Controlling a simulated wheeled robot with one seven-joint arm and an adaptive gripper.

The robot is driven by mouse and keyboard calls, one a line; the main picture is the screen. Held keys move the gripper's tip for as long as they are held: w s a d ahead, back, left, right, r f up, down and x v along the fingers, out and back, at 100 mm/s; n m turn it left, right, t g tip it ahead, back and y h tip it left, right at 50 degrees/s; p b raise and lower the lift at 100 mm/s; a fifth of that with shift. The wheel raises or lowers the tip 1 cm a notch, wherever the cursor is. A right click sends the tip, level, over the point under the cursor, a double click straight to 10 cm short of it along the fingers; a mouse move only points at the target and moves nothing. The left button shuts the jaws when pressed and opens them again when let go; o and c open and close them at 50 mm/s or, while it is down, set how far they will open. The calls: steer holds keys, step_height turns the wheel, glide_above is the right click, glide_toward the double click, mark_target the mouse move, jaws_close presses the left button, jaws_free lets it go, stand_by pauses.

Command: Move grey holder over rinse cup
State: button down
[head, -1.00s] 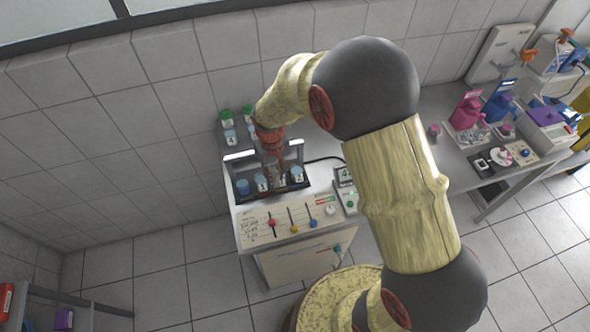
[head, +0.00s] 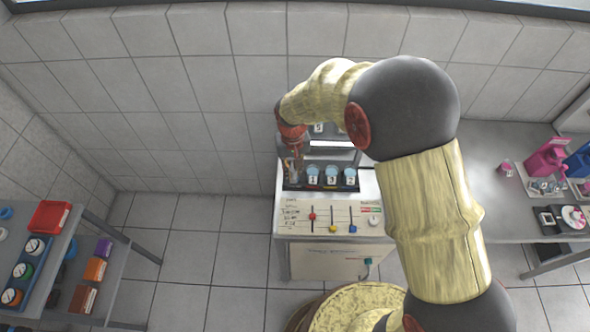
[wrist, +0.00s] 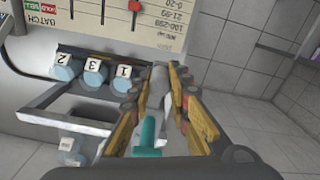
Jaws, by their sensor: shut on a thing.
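My gripper (wrist: 172,85) is shut on the grey holder (wrist: 156,88), which shows as a narrow grey piece between the fingers in the wrist view. A teal piece (wrist: 149,135) sticks out beside it, near the palm. In the head view my gripper (head: 292,158) is at the left end of the cup rack, left of cup 1 (head: 313,178). Cup 3 (head: 331,177) and cup 2 (head: 350,178) stand further right. The rinse cup cannot be made out; the gripper and holder cover the rack's left end. Their height above it is unclear.
The rack stands on a white cabinet whose front panel (head: 330,218) has coloured sliders. A grey bar (head: 331,144) runs behind the cups. A tiled wall is close behind. A shelf (head: 120,270) with bottles and boxes is at left, a bench (head: 505,225) at right.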

steer(key=c, duration=1.7)
jaws_free()
steer(key=shift+a, duration=0.25)
steer(key=shift+o, duration=0.2)
steer(key=shift+r, duration=0.1)
step_height(320, 180, up, 12)
